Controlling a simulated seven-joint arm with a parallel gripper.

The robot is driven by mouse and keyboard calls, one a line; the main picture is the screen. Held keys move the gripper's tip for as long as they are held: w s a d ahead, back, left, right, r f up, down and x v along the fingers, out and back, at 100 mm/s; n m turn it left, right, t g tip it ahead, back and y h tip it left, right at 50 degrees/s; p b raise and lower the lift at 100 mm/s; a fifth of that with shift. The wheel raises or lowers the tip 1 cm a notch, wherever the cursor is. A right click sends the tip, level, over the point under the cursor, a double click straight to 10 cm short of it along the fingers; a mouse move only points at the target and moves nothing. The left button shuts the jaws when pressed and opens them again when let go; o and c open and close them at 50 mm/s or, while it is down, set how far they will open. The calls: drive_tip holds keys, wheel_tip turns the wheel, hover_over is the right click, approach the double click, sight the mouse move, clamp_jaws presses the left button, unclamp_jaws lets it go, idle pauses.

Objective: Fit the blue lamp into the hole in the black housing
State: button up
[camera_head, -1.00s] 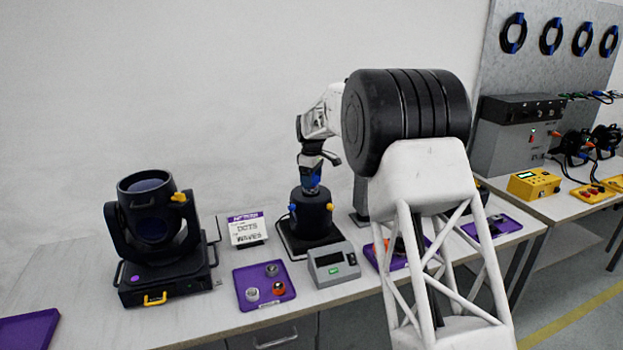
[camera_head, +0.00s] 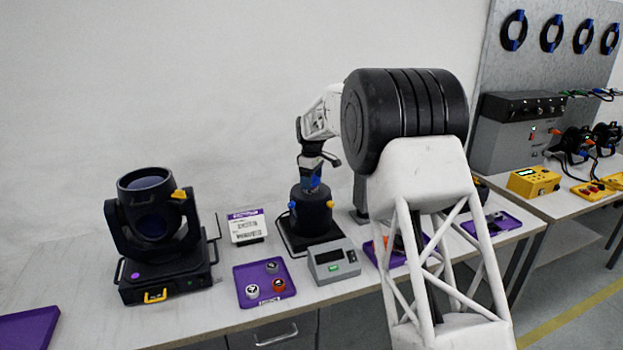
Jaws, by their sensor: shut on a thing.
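The black housing (camera_head: 312,214) is a dark cylinder on a dark base at the middle of the bench, with a yellow knob on its right and a blue one on its left. My gripper (camera_head: 311,178) points down right above its top. My gripper is shut on a small blue piece, the blue lamp (camera_head: 313,183), at the top of the housing. The hole is hidden from this angle. I cannot tell whether the lamp is inside the hole or only at its mouth.
A moving-head light (camera_head: 154,235) stands at the left. A purple tray (camera_head: 245,272) with several small caps, a grey box with a display (camera_head: 334,262) and a label card (camera_head: 246,228) stand near the housing. My arm hides part of the bench to the right.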

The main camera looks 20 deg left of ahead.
drive_tip(key=shift+f, duration=1.2)
idle(0.6)
drive_tip(key=o, duration=1)
drive_tip(key=shift+f, duration=0.15)
drive_tip(key=shift+r, duration=4.1)
drive_tip(key=shift+d, duration=0.1)
